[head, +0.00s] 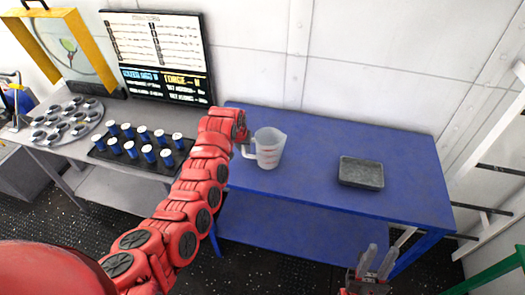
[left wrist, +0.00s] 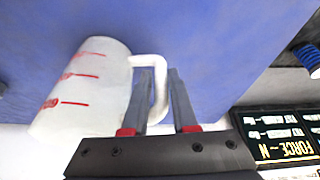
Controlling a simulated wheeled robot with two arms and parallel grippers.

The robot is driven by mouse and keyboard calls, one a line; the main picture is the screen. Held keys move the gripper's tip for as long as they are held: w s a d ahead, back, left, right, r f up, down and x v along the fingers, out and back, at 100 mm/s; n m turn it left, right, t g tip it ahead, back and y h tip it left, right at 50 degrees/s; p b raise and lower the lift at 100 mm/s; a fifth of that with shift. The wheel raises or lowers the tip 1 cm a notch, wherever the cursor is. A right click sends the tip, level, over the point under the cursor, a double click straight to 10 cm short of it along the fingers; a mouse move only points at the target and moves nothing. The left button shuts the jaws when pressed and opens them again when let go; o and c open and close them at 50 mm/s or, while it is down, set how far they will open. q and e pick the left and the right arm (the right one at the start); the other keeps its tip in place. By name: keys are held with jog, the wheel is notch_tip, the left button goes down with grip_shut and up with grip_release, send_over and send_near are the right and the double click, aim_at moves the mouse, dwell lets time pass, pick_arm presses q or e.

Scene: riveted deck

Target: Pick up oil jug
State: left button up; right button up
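The oil jug (head: 269,150) is a translucent whitish measuring jug with red markings. It stands upright on the blue table (head: 310,200), its handle toward the left. My left gripper (head: 246,150) is at the handle side, its fingers mostly hidden by the arm in the head view. In the left wrist view the jug (left wrist: 85,90) shows at left, and its handle (left wrist: 161,88) lies between the two fingers of my left gripper (left wrist: 161,80). A gap shows between these fingers. My right gripper (head: 378,262) is open and empty, in front of the table.
A grey tray (head: 361,173) sits right of the jug on the blue table. At left, a bench holds a black rack of blue-and-white cylinders (head: 150,153), a round plate of parts (head: 67,122) and a screen (head: 155,55). A white and green frame (head: 500,220) stands at right.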

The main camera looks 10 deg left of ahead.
pick_arm(q)
grip_shut()
dwell(1.1)
